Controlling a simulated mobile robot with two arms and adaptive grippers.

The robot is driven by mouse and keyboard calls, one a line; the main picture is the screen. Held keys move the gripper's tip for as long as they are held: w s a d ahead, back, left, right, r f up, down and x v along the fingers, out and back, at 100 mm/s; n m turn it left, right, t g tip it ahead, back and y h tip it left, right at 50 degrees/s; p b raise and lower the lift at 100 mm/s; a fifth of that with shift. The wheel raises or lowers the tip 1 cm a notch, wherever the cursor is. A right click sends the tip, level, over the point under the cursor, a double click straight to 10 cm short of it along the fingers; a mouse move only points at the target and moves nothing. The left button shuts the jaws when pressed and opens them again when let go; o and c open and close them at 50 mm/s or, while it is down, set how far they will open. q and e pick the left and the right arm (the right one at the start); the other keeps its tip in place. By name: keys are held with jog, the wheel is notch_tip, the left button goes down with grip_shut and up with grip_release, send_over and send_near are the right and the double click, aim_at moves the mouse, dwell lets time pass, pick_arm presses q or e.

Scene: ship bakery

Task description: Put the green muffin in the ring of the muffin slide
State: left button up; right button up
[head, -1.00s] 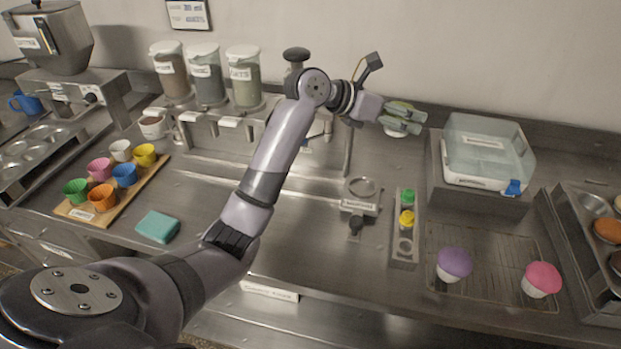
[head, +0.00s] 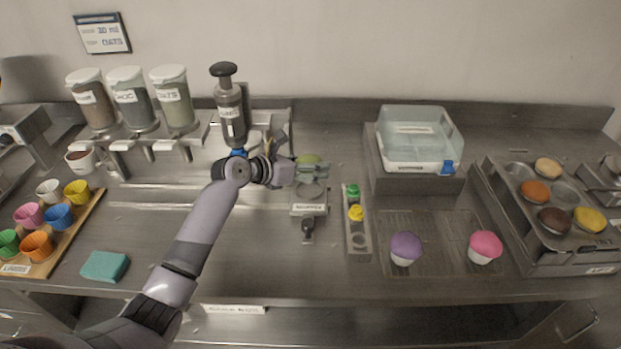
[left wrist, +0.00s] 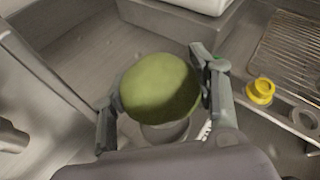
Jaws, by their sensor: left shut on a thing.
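The green muffin (head: 309,159) is between the fingers of my left gripper (head: 306,172), which is shut on it. In the left wrist view the muffin's round green top (left wrist: 160,87) fills the space between the two fingers. The muffin slide (head: 309,207) stands on the counter, with its ring (head: 311,190) at the back and a dark knob in front. The muffin is held at the back of the ring in the head view. In the left wrist view a grey round rim (left wrist: 166,132) shows just below it; I cannot tell the height between them. My right gripper is not in view.
A narrow rack (head: 357,236) with green and yellow pieces stands right of the slide. A purple muffin (head: 405,247) and a pink muffin (head: 485,246) stand on a wire grid. A clear-lidded box (head: 419,135) is behind. A plunger dispenser (head: 231,108) stands left of the gripper.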

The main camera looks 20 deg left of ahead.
pick_arm(q)
jog(key=shift+f, duration=2.3)
jog(key=shift+f, duration=0.1)
jog(key=o, duration=0.9)
jog(key=shift+c, duration=0.2)
jog(key=shift+s+a+r, duration=0.15)
jog(key=shift+s+r, duration=0.05)
jog(key=v, duration=1.1)
jog(key=shift+s+r+b, duration=0.15)
jog(key=shift+r+b, duration=0.05)
jog(key=shift+b, duration=0.15)
jog(key=shift+a, duration=0.1)
